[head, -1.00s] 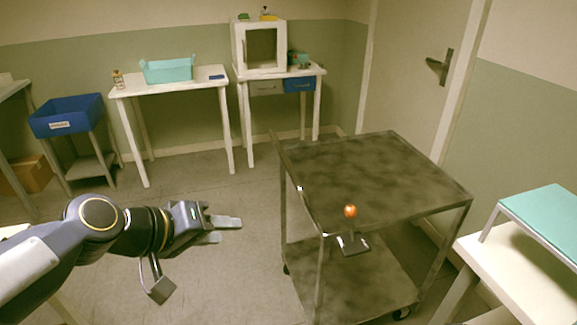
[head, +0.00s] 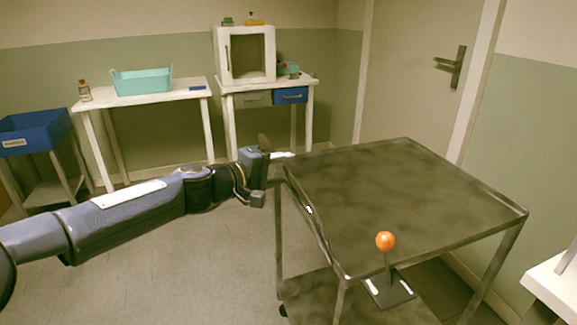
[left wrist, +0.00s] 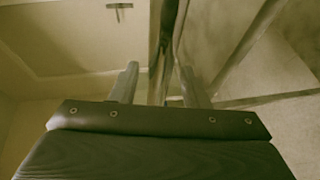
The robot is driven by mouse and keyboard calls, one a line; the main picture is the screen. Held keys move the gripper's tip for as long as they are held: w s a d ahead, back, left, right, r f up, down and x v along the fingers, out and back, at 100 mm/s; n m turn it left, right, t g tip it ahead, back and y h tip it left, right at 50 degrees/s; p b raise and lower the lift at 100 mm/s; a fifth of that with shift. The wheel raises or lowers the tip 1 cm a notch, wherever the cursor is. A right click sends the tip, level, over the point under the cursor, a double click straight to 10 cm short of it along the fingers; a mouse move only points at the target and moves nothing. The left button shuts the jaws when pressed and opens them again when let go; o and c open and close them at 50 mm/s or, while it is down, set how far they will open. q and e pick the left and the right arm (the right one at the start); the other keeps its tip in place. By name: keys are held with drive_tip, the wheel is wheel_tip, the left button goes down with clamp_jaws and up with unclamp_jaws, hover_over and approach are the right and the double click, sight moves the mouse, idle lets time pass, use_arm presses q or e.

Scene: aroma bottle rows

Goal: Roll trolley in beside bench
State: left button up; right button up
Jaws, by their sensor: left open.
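The trolley (head: 410,190) has a dark, mottled top and a metal frame, and stands right of centre in the head view. A lever with an orange knob (head: 385,241) rises from a small dark plate at its near edge. My left gripper (head: 279,166) is at the trolley's far left corner. In the left wrist view, its open fingers (left wrist: 158,88) lie on either side of an upright trolley bar (left wrist: 166,45), with no clear grip on it. White benches stand along the back wall, one (head: 150,94) holding a teal basket. My right gripper is not in view.
A white table corner (head: 552,288) is close to the trolley's right. A second white table (head: 268,84) carries a white box-shaped cabinet (head: 244,55). A blue bin (head: 35,132) stands at left. A door (head: 415,75) is behind the trolley. Floor left of the trolley is clear.

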use_arm(q)
drive_tip(key=x, duration=0.2)
drive_tip(key=shift+w+d, duration=0.15)
drive_tip(key=shift+d, duration=0.05)
clamp_jaws()
